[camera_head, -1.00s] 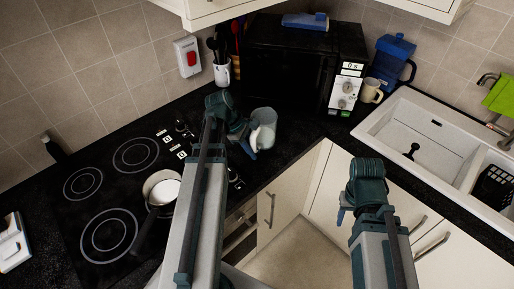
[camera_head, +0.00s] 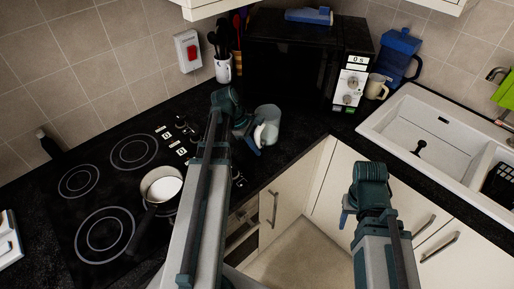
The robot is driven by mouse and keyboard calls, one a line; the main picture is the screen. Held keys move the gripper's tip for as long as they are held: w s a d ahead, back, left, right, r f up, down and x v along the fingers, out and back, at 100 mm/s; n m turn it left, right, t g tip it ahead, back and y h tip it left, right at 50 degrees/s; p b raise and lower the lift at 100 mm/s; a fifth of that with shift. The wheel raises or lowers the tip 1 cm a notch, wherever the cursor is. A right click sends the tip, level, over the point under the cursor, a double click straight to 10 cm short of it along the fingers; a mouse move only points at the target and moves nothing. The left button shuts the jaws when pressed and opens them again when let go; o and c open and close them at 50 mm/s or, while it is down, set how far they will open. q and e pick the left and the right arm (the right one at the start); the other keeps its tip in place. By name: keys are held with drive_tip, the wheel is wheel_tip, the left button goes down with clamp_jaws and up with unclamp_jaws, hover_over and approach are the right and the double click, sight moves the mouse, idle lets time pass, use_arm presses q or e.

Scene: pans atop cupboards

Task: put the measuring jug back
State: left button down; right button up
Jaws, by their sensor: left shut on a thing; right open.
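The measuring jug (camera_head: 268,119) is a pale grey-blue vessel with a white handle, at the counter's inner corner in front of the microwave. My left gripper (camera_head: 256,136) is shut on the jug at its handle side, left of the jug's body. My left arm hides part of the counter and hob behind it. I cannot tell whether the jug's base touches the counter. My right gripper (camera_head: 346,212) is open and empty, in front of the white cupboard doors and well away from the jug.
A black microwave (camera_head: 290,65) stands behind the jug. A utensil pot (camera_head: 223,68) is at its left; a cream mug (camera_head: 376,87) and blue water jug (camera_head: 398,58) are at its right. A saucepan (camera_head: 160,186) sits on the hob (camera_head: 75,215). The sink (camera_head: 400,118) is at the right.

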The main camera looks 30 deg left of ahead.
use_arm(q)
drive_tip(key=shift+f, duration=0.15)
drive_tip(key=c, duration=0.8)
unclamp_jaws()
drive_tip(key=shift+a+r+p, duration=0.1)
drive_tip(key=shift+r+p, duration=0.3)
drive_tip(key=shift+r, duration=0.15)
drive_tip(key=p+v, duration=1)
drive_tip(key=v, duration=0.1)
drive_tip(key=shift+s+a, duration=0.15)
